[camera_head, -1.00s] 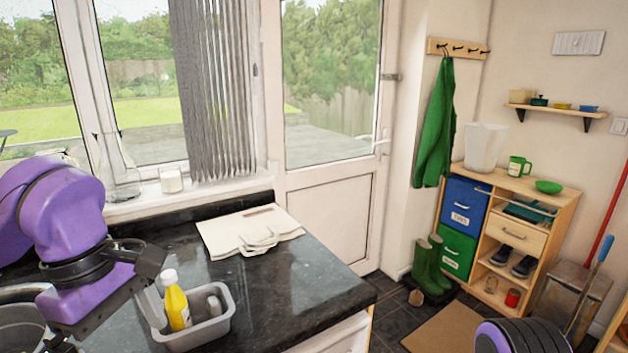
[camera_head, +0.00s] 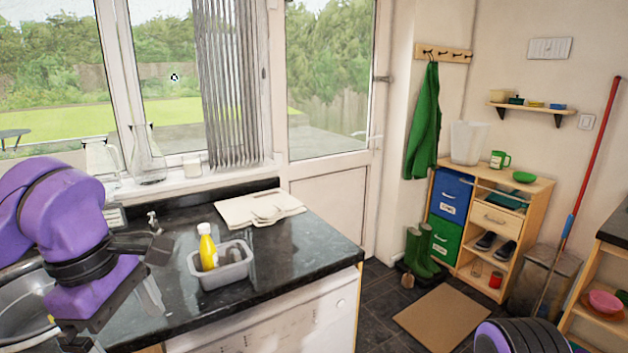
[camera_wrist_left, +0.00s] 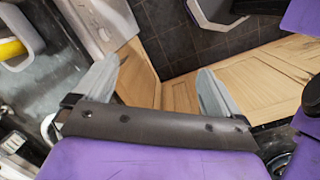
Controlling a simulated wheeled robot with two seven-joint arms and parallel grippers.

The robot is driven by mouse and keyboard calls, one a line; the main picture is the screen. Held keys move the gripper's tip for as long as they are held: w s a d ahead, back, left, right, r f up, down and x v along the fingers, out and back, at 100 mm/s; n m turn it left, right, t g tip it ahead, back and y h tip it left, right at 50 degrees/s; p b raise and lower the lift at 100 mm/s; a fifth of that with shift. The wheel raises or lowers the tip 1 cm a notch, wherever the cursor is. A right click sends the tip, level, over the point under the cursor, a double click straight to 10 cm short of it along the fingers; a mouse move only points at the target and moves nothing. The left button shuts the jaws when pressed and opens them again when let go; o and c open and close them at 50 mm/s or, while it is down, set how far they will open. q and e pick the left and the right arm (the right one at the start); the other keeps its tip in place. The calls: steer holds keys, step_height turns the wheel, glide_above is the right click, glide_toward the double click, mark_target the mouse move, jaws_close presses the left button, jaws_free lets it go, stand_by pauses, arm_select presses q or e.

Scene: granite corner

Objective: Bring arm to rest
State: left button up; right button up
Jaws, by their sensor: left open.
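My left arm comes in from the left in the head view, with its purple and black wrist over the counter edge and sink. My left gripper (camera_head: 130,332) points down in front of the counter. In the left wrist view the gripper (camera_wrist_left: 158,72) shows two grey fingers spread wide with nothing between them. Behind them are wooden cabinet fronts and dark floor tiles. My right gripper is out of view; only a purple and black ribbed part of mine shows at the bottom right of the head view.
A grey tub (camera_head: 222,273) with a yellow bottle (camera_head: 207,248) stands on the dark counter (camera_head: 310,243), close to my left wrist. A cream board (camera_head: 250,207) lies behind it. The sink (camera_head: 20,295) is at left. A mat (camera_head: 440,318) lies on the floor, with shelves (camera_head: 490,220) beyond.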

arm_select(q)
steer(key=w+a+f+n+t+y, duration=0.35)
steer(key=w+f, duration=0.25)
steer(key=w, duration=0.3)
step_height(320, 180, down, 22)
steer(key=d+m+t+y, duration=0.2)
steer(key=m+t, duration=0.2)
steer(key=s+a+f+m+g, duration=0.2)
steer(key=s+f+m, duration=0.3)
steer(key=s+f, duration=0.4)
steer(key=s+a+f+m+g, duration=0.3)
steer(key=s+f+m, duration=0.2)
steer(key=s+f, duration=0.5)
steer(key=s, duration=0.6)
steer(key=shift+s+h, duration=0.25)
steer(key=shift+h, duration=0.1)
